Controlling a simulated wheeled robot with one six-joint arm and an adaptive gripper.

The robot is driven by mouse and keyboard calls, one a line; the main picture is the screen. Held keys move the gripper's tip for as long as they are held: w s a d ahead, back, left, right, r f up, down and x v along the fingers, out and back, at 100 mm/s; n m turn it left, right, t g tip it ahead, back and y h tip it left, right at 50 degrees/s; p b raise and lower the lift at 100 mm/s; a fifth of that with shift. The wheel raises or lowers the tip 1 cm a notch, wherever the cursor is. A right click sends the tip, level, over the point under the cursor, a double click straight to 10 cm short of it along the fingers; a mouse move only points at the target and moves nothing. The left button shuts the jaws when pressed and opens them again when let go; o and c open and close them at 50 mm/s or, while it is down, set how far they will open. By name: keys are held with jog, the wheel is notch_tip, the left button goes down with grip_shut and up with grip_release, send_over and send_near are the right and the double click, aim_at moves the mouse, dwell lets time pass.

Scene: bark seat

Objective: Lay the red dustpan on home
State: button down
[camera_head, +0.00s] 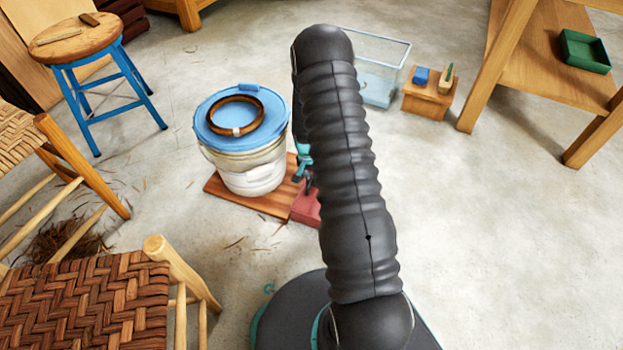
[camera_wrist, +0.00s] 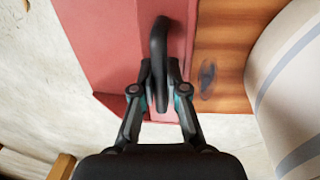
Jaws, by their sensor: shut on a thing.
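The red dustpan shows in the wrist view (camera_wrist: 100,40) as a flat red pan with a dark upright handle. My gripper (camera_wrist: 160,72) is shut on that handle. In the head view a small part of the dustpan (camera_head: 305,210) shows at the right end of a wooden board (camera_head: 222,190); my arm hides the rest. In the wrist view the board (camera_wrist: 225,75) lies right beside the pan and bears a dark oval mark. I cannot tell whether the pan touches or overlaps the board. Nothing in view is clearly marked as home.
A white bucket (camera_head: 245,170) with a blue lid and a brown ring stands on the board, close to my gripper. A woven chair (camera_head: 90,305) is at the lower left, a blue stool (camera_head: 75,45) behind. A glass tank (camera_head: 380,88) stands beyond my arm. Floor at right is clear.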

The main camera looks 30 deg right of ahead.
jog(key=shift+s+f, duration=0.15)
jog(key=shift+f, duration=0.2)
dwell(0.6)
jog(key=c, duration=0.8)
grip_release()
jog(key=shift+r, duration=0.2)
jog(key=shift+r+p, duration=1.7)
jog(key=shift+r, duration=1.65)
